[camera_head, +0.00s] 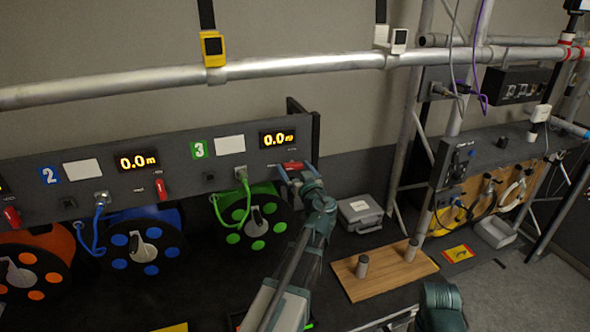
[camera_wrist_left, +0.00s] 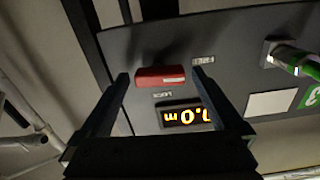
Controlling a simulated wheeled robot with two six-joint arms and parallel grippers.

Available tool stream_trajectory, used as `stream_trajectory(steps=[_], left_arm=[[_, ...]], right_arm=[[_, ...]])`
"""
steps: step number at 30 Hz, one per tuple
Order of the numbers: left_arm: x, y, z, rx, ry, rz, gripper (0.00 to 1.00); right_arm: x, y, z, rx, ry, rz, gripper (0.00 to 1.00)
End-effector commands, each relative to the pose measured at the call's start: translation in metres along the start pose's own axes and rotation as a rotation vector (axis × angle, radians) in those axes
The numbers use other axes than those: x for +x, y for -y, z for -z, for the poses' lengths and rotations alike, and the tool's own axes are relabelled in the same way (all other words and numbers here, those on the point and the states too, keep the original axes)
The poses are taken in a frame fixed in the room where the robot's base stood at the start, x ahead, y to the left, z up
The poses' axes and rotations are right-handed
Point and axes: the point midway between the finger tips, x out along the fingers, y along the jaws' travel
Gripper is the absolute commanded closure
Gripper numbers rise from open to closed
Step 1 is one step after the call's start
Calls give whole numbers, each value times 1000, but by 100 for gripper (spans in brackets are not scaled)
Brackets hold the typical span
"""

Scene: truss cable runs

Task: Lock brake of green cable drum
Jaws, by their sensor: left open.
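The green cable drum (camera_head: 257,222) sits under the panel section marked 3, with its green cable (camera_head: 243,190) plugged in above it. Its red brake lever (camera_head: 293,166) is on the panel below the 0.0 display, at the tips of my left gripper (camera_head: 294,176). In the left wrist view the red lever (camera_wrist_left: 160,77) lies crosswise between the two open fingers (camera_wrist_left: 160,85), with a gap on the right side; whether a finger touches it I cannot tell. Small labels sit on either side of the lever. My right gripper is not seen; a dark arm part shows at the bottom right.
The blue drum (camera_head: 143,245) and orange drum (camera_head: 32,268) stand to the left, with red levers of their own above them. A wooden board with two pegs (camera_head: 385,270) and a grey case (camera_head: 360,213) lie right of my left arm. A truss pipe (camera_head: 300,65) crosses above the panel.

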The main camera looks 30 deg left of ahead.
Motion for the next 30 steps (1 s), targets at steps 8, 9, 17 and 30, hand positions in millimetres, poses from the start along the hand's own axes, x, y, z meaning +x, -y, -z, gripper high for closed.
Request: stream_trajectory(steps=[8, 9, 17, 30], left_arm=[[0, 0, 0, 0, 0, 0, 41], [0, 0, 0, 0, 0, 0, 49], [0, 0, 0, 1, 0, 0, 81], [0, 0, 1, 194, 0, 1, 81]], right_arm=[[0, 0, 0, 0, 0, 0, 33], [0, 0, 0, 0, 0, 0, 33], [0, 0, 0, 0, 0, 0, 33], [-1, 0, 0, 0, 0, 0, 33]])
